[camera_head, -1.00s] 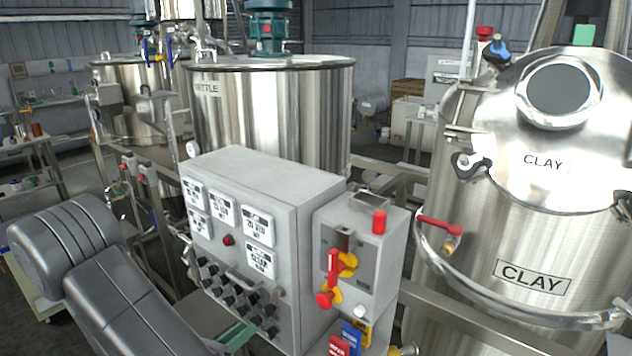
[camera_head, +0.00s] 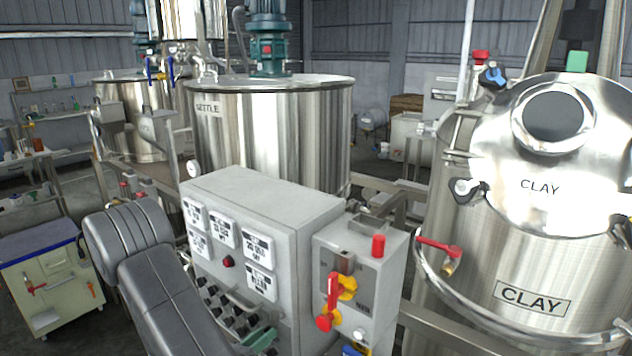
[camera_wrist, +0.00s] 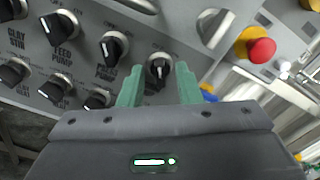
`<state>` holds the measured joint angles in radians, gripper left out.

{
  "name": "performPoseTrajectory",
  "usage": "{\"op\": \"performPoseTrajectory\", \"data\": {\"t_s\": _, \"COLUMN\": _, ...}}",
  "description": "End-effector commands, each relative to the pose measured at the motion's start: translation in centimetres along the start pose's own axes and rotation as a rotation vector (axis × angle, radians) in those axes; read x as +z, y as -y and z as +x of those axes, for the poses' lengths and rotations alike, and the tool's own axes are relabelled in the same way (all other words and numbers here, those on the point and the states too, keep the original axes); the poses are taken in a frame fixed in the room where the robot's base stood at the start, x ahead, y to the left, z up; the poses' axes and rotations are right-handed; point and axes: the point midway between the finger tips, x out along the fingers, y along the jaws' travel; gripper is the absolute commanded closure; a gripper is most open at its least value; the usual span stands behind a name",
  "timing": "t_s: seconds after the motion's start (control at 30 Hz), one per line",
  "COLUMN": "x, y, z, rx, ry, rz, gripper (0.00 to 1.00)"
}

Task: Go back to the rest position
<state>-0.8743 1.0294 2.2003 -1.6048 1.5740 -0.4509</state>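My gripper shows in the wrist view (camera_wrist: 159,84) with its two green fingers apart. A black rotary knob (camera_wrist: 158,70) of the control panel appears between the fingertips, with gaps on both sides; I cannot tell how far the tips are from the panel face. The grey control cabinet (camera_head: 310,215) stands right beside my arm.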

Motion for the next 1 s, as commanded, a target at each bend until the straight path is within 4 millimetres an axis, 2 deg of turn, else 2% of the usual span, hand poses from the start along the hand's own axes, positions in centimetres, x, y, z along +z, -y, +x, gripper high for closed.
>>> {"op": "performPoseTrajectory", "data": {"t_s": 0.37, "x": 0.0, "y": -0.1, "z": -1.0, "rx": 0.003, "ry": 0.002, "rz": 0.001, "gripper": 0.69}}
{"op": "performPoseTrajectory", "data": {"t_s": 1.0, "x": -0.1, "y": -0.1, "z": -7.8, "rx": 0.004, "ry": 0.002, "rz": 0.000, "gripper": 0.69}}
